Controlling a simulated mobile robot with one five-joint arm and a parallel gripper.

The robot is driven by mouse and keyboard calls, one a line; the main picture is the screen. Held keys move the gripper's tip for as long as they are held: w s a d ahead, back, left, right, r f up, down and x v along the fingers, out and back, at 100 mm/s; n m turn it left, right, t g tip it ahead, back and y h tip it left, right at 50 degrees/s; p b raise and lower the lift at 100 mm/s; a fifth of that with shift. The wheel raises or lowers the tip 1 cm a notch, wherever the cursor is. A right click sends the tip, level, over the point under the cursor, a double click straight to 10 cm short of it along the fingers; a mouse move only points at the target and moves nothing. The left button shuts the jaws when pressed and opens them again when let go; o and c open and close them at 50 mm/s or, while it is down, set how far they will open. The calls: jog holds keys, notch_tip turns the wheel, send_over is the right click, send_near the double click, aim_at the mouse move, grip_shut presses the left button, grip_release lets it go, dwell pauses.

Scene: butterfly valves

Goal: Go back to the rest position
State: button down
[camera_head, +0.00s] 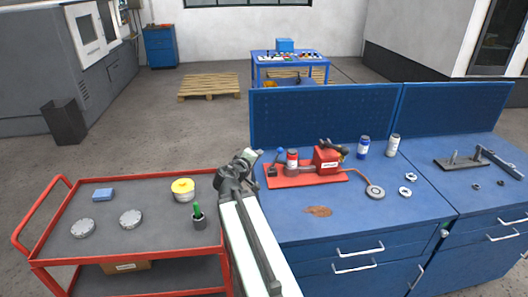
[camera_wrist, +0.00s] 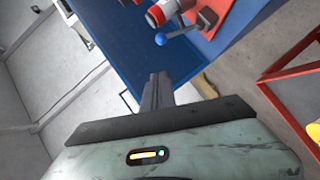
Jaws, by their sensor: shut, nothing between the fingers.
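My gripper (camera_wrist: 157,88) shows in the wrist view with its fingers together and nothing between them. In the head view my arm reaches up between the red cart and the blue workbench, and my gripper (camera_head: 252,156) is at its far end, near the bench's left edge. The red valve assembly (camera_head: 327,160) sits on a red base plate (camera_head: 300,178) on the bench, to the right of my gripper and apart from it. Its blue ball-ended lever (camera_wrist: 162,39) shows near the top of the wrist view, clear of the fingers.
A red cart (camera_head: 150,255) at left holds a yellow-lidded tin (camera_head: 183,189), discs, a blue block (camera_head: 103,195) and a cup with a green item (camera_head: 198,214). Open floor lies behind the cart.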

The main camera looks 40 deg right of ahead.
jog(key=shift+a, duration=0.1)
dwell(0.4)
jog(key=w+a+n+t+y, duration=0.1)
jog(key=w+a, duration=0.3)
jog(key=a, duration=0.3)
jog(key=a+f+m+g+y, duration=0.1)
jog(key=a+f+y, duration=0.2)
jog(key=a+f, duration=0.35)
jog(key=a+f+y, duration=0.2)
jog(key=a+f, duration=0.2)
jog(key=a, duration=0.5)
jog(key=s+a+f+g+y, duration=0.3)
jog(key=s+a, duration=0.2)
jog(key=a, duration=0.3)
jog(key=s+a+f+g+y, duration=0.3)
jog(key=s+a+f+y, duration=0.1)
jog(key=a, duration=0.5)
jog(key=shift+s+a+f+g, duration=0.2)
jog(key=shift+s+g, duration=0.1)
jog(key=shift+s, duration=0.6)
jog(key=shift+s, duration=0.1)
